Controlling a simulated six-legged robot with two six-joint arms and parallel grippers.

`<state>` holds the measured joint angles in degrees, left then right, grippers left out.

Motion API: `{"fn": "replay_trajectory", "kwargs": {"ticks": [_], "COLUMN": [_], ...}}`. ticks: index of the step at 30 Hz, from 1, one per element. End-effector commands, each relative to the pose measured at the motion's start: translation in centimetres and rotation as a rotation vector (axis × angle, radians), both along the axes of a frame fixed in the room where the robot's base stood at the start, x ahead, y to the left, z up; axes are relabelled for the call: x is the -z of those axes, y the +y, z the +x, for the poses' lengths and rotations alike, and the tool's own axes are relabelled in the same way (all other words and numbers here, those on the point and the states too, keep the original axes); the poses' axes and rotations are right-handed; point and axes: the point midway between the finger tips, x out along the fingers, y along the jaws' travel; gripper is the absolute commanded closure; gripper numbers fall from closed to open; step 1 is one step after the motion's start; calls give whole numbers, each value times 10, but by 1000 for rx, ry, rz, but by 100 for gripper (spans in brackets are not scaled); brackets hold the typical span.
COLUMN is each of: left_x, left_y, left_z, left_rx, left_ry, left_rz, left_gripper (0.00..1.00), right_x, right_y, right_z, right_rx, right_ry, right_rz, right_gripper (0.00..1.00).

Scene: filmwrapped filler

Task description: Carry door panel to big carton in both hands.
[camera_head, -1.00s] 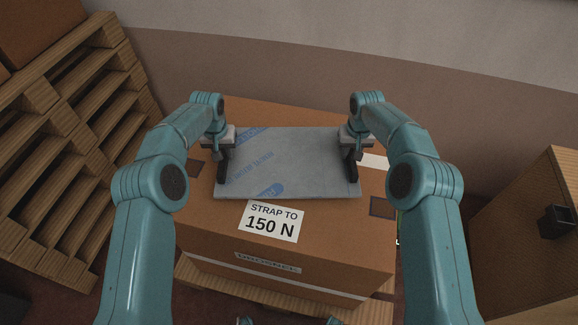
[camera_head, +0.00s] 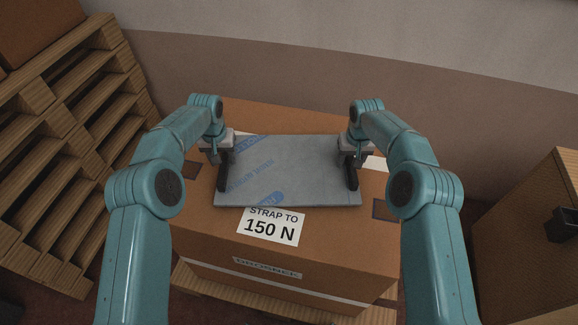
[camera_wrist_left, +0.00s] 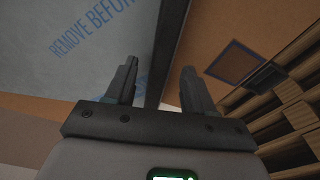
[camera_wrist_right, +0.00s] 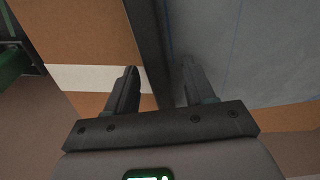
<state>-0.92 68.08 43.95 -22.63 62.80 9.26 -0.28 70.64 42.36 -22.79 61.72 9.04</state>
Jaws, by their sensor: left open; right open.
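The door panel (camera_head: 288,172) is a flat grey sheet with blue film print. It appears to lie flat on top of the big carton (camera_head: 335,225), its near edge just over the white "STRAP TO 150 N" label. My left gripper (camera_head: 222,182) is open at the panel's left edge; in the left wrist view that panel edge (camera_wrist_left: 160,45) runs between its spread fingers. My right gripper (camera_head: 353,178) is open at the right edge; in the right wrist view the panel (camera_wrist_right: 225,60) edge passes between its fingers. Neither gripper visibly clamps the panel.
The carton stands on a wooden pallet (camera_head: 235,297). Stacked or leaning pallets (camera_head: 60,165) stand at the left, with another box (camera_head: 40,30) above them. A brown box (camera_head: 530,230) stands at the right. A plain wall (camera_head: 330,75) is behind the carton.

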Motion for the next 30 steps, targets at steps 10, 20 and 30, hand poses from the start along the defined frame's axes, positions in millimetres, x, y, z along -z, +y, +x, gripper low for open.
{"fn": "replay_trajectory", "kwargs": {"ticks": [10, 20, 30], "left_x": [-78, -101, -101], "left_y": [0, 0, 0], "left_z": [-10, -13, -13], "left_rx": [0, 1, 1], "left_ry": [-3, -1, -1], "left_rz": [0, 0, 0], "left_gripper": [47, 47, 47], "right_x": [0, -13, -87], "right_y": [0, 0, 0], "right_z": [0, 0, -9], "right_rx": [0, 0, 0], "right_ry": [0, -3, -4], "right_rz": [0, 0, 0], "right_gripper": [47, 47, 47]}}
